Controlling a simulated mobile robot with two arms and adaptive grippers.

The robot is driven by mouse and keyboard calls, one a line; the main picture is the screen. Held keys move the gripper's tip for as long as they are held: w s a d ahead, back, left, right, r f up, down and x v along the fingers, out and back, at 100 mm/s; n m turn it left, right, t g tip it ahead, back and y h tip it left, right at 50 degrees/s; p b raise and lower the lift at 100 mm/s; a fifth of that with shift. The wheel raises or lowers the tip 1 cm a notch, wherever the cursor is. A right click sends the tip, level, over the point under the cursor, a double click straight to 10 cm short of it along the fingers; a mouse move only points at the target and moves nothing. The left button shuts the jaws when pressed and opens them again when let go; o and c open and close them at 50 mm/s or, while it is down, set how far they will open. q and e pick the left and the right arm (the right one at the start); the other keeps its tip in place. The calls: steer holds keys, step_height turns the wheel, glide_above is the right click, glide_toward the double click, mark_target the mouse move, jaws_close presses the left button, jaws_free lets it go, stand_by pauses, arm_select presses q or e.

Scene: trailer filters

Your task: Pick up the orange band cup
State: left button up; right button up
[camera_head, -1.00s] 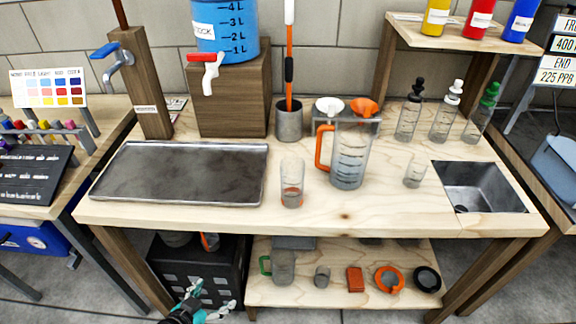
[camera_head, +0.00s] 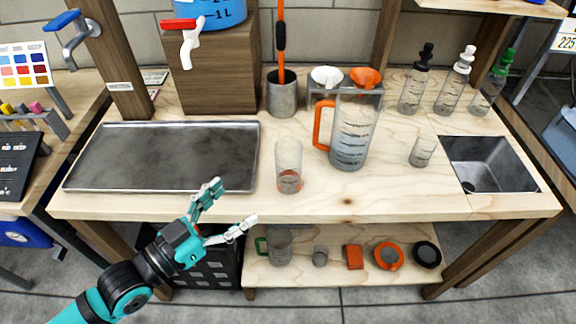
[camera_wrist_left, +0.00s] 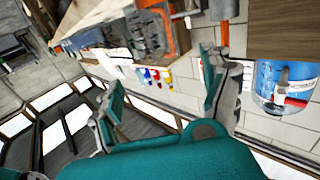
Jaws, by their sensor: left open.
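The orange band cup (camera_head: 289,165) is a tall clear cup with an orange band near its base. It stands upright on the wooden workbench, right of the metal tray, in the head view. My left gripper (camera_head: 232,204) is at the bench's front edge, left of the cup and nearer the camera. Its two fingers are spread apart with nothing between them, and it does not touch the cup. The open fingers also show in the left wrist view (camera_wrist_left: 165,85), where I cannot clearly make out the cup. My right gripper is not in view.
A clear pitcher (camera_head: 352,134) with an orange handle stands right of the cup. A smaller clear cup (camera_head: 422,152) is farther right, near a sink (camera_head: 490,165). The metal tray (camera_head: 160,157) lies empty at left. Bare bench surrounds the cup's front.

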mark_target(280, 164)
arm_select(q)
steer(key=p+x, duration=0.1)
steer(key=x, duration=1.4)
steer(key=shift+w+r+p, duration=0.15)
steer(key=shift+w+p, duration=0.2)
steer(key=shift+w, duration=0.05)
steer(key=shift+w+d, duration=0.2)
steer(key=shift+d, duration=0.15)
steer(key=shift+a, duration=0.1)
steer(key=c, duration=1.2)
steer(key=shift+o, duration=0.2)
